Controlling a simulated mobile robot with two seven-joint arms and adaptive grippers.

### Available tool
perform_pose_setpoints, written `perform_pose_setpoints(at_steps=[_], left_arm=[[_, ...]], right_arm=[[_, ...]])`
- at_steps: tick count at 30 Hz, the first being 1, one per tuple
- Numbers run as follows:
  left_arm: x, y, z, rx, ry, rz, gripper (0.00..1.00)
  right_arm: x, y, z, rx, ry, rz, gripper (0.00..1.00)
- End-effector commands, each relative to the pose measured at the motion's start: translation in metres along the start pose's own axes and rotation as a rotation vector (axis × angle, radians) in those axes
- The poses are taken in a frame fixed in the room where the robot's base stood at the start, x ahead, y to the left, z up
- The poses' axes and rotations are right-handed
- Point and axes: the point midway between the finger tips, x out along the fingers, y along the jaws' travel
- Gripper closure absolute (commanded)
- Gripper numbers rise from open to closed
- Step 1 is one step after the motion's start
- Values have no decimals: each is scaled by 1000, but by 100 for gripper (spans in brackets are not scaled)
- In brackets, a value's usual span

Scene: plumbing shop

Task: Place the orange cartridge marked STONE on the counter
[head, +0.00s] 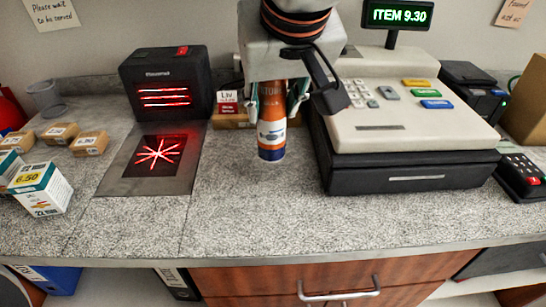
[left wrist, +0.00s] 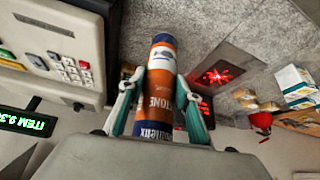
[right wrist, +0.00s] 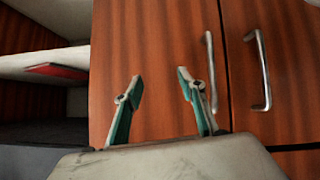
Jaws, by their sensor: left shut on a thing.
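The orange cartridge (head: 271,125) has a blue end and a white band and stands upright in my left gripper (head: 273,108), between the scanner and the cash register. In the left wrist view the cartridge (left wrist: 160,92) shows the letters "TONE", and both fingers of my left gripper (left wrist: 158,100) close on its sides. Its lower end is at or just above the grey speckled counter (head: 240,215); I cannot tell whether it touches. My right gripper (right wrist: 160,90) is open and empty in front of brown cabinet doors.
The cash register (head: 410,130) stands close to the right of the cartridge. The scanner (head: 165,85) with its lit red plate (head: 150,160) is to the left. Small brown boxes (head: 60,132) and a white box (head: 40,188) lie far left. The counter front is clear.

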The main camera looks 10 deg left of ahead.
Motion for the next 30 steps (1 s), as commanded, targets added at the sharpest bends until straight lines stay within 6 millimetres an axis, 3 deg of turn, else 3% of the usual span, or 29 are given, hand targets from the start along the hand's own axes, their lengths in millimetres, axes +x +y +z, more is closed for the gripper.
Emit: perform_pose_setpoints(at_steps=[3, 7, 14, 23, 30], left_arm=[[26, 0, 15, 4, -4, -1, 100], [42, 0, 24, 1, -2, 0, 100], [52, 0, 30, 0, 2, 1, 100], [86, 0, 50, 1, -1, 0, 100], [86, 0, 50, -2, 3, 2, 100]], right_arm=[[5, 4, 2, -6, 4, 8, 60], [8, 7, 2, -12, 6, 12, 60], [8, 7, -2, -14, 13, 13, 60], [9, 3, 12, -18, -6, 8, 60], [8, 3, 10, -19, -4, 8, 60]])
